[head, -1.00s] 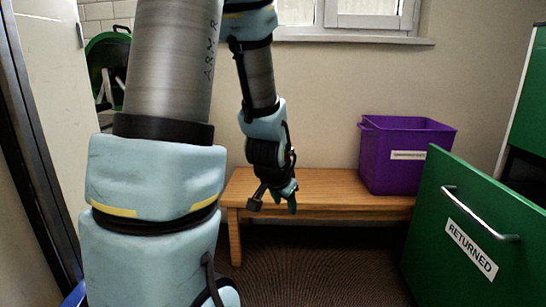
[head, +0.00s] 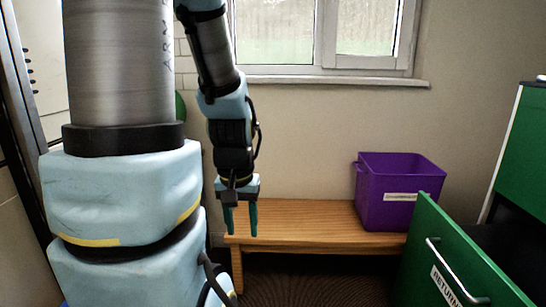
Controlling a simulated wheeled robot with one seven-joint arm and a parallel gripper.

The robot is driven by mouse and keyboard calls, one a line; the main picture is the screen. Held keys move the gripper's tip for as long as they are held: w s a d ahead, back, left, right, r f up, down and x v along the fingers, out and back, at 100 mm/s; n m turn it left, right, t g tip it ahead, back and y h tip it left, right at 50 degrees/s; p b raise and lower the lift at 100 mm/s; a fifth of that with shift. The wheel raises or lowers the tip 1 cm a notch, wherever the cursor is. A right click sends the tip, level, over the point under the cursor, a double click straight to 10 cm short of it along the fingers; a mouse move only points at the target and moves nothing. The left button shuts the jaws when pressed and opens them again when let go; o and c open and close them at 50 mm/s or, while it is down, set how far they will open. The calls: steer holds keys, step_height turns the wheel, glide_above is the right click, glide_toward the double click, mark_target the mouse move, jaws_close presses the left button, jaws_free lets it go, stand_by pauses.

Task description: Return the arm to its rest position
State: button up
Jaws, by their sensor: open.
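My gripper (head: 240,222) hangs at the end of my arm, left of the picture's middle, with its fingers pointing down. Its two green fingers are apart and nothing is between them. In the picture it overlaps the left end of a wooden bench (head: 310,217); I cannot tell its exact height or distance from the bench. My large arm links fill the left side of the view.
A purple bin (head: 399,176) with a white label stands on the bench's right end. A green drawer (head: 455,262) labelled "RETURNED" stands out at the lower right, beside a green cabinet (head: 527,150). A window (head: 320,35) is behind. Dark floor shows below the bench.

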step_height(320, 180, up, 24)
steer(key=p, duration=2.1)
steer(key=shift+f, duration=0.2)
steer(key=shift+o, duration=0.2)
